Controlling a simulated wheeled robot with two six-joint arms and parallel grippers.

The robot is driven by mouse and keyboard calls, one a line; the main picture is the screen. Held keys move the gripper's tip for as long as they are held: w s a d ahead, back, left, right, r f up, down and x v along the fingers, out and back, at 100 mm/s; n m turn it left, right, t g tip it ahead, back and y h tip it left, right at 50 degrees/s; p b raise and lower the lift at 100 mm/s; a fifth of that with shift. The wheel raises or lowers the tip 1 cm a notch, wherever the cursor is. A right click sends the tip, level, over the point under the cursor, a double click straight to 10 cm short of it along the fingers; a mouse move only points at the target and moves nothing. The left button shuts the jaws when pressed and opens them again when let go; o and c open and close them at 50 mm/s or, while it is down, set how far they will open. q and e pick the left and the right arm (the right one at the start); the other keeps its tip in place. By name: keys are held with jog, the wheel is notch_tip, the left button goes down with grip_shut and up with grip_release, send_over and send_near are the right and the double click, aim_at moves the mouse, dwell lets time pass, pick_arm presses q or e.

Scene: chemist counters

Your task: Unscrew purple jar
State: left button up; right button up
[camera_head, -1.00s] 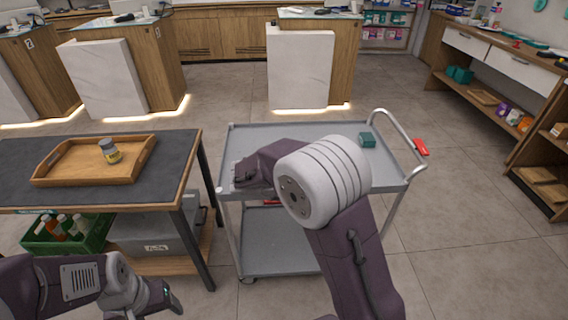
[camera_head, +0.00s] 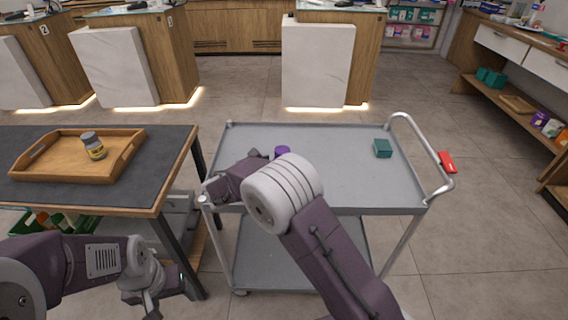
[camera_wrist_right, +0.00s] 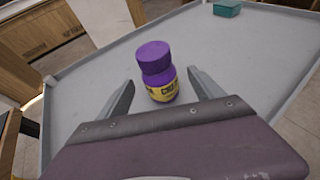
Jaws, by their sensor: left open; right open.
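The purple jar (camera_wrist_right: 157,72) stands upright on the grey trolley top, with a purple lid and a yellow label, in the right wrist view. In the head view only a bit of its purple lid (camera_head: 282,151) shows behind my right arm. My right gripper (camera_wrist_right: 160,82) is open, its two fingers on either side of the jar with gaps showing; whether they reach its depth I cannot tell. My left gripper (camera_head: 170,298) is open and empty, low at the front left, away from the jar and below the table top.
The grey trolley (camera_head: 330,190) also bears a small teal box (camera_head: 383,148) and has a handle at its right. Most of the trolley top is clear.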

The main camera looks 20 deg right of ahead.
aim_at(283, 149)
jog(key=x, duration=0.2)
jog(key=shift+w+d+f, duration=0.15)
jog(key=shift+d+f, duration=0.05)
jog(key=shift+f, duration=0.05)
jog(key=b+x, duration=0.2)
jog(key=x, duration=0.3)
jog(key=shift+w, duration=0.15)
jog(key=shift+a+r, duration=0.1)
grip_shut()
jog(key=shift+r+p, duration=1.15)
jog(key=shift+r, duration=1.2)
jog(key=s+d+r+p, duration=0.1)
jog(key=s+d+r, duration=0.5)
jog(key=s, duration=0.3)
jog(key=shift+d+r, duration=0.15)
jog(key=shift+d, duration=0.7)
jog(key=c, duration=0.6)
grip_release()
grip_shut()
